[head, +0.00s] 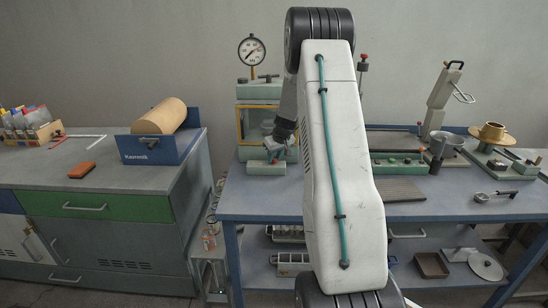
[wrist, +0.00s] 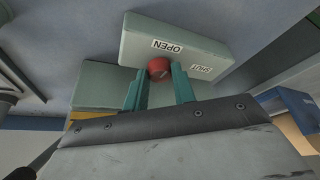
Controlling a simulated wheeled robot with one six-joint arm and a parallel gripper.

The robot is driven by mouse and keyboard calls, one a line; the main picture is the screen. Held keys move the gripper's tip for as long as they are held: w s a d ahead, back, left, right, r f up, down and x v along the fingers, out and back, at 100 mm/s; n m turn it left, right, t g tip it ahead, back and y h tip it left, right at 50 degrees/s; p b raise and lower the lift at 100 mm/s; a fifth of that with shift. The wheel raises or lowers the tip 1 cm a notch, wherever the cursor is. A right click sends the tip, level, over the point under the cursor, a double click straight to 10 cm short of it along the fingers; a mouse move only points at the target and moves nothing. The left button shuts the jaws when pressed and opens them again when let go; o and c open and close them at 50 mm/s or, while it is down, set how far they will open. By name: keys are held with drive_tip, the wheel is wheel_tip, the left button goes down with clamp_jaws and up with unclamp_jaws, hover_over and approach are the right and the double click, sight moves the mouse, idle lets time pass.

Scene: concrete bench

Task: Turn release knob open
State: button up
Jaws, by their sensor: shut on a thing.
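The red release knob (wrist: 159,68) sits on a pale green block (wrist: 205,48) in the wrist view. The block carries an OPEN label (wrist: 167,47) and a SHUT label (wrist: 201,69), both upside down in this view. OPEN is just above the knob and SHUT is to its right. My gripper (wrist: 160,78) has its two teal fingers on either side of the knob, shut on it. I cannot tell exactly which label the knob points to. In the head view my gripper (head: 277,146) is low in front of the pale green press (head: 258,93).
A pressure gauge (head: 251,50) stands above the press. The blue bench (head: 246,205) also holds a grey lever stand (head: 441,95), a metal cup (head: 446,144) and a brass-coloured part (head: 492,133) at right. A blue holder (head: 158,154) with a tan roll stands on the left cabinet.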

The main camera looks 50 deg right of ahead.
drive_tip(key=shift+s+f+n+y, duration=0.15)
drive_tip(key=shift+n+y, duration=0.25)
drive_tip(key=shift+n, duration=0.7)
drive_tip(key=o, duration=1)
drive_tip(key=shift+d, duration=0.1)
drive_tip(key=shift+r, duration=0.4)
drive_tip(key=v, duration=0.7)
drive_tip(key=shift+s, duration=0.2)
